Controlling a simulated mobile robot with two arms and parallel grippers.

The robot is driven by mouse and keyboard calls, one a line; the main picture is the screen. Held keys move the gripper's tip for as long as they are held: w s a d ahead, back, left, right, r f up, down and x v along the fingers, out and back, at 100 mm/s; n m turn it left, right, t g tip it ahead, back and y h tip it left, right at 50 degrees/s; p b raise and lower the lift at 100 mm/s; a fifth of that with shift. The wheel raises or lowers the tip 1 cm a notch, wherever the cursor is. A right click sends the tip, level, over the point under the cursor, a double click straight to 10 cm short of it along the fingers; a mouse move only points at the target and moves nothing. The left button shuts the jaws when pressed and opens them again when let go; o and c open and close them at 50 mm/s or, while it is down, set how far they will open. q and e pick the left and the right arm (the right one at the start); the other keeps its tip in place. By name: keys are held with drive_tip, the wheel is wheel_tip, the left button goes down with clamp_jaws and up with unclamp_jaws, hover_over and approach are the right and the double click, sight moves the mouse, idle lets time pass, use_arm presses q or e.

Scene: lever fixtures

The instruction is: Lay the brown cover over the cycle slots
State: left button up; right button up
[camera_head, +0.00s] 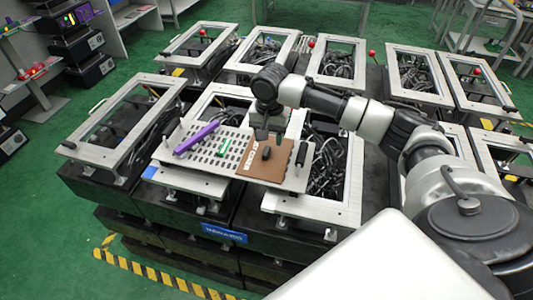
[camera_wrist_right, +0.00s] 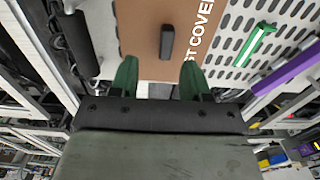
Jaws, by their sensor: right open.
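The brown cover (camera_head: 257,170) lies flat on the right end of the white slotted plate (camera_head: 205,165). It has a black handle (camera_head: 266,153) and white lettering along its left edge. My right gripper (camera_head: 263,134) is above the cover's far edge. In the right wrist view the brown cover (camera_wrist_right: 140,35) and its handle (camera_wrist_right: 167,42) show beyond my open, empty right gripper (camera_wrist_right: 160,76). The handle is ahead of the fingertips, not between them. My left gripper is not in view.
A purple bar (camera_head: 197,138) and a green piece (camera_head: 224,145) lie on the slotted plate left of the cover. Several white-framed fixtures with cables and red-knobbed levers surround it. A black tool-like part (camera_head: 302,152) stands at the plate's right edge.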

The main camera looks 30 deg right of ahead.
sight(266, 150)
drive_tip(key=f, duration=0.1)
drive_tip(key=f+p, duration=0.1)
drive_tip(key=f, duration=0.2)
drive_tip(key=shift+w+a+f+p, duration=0.25)
drive_tip(key=shift+w+a+p, duration=0.05)
drive_tip(key=shift+p, duration=0.05)
drive_tip(key=shift+f, duration=0.5)
drive_tip(key=c, duration=0.5)
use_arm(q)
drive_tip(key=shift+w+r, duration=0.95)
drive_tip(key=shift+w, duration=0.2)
use_arm(e)
clamp_jaws()
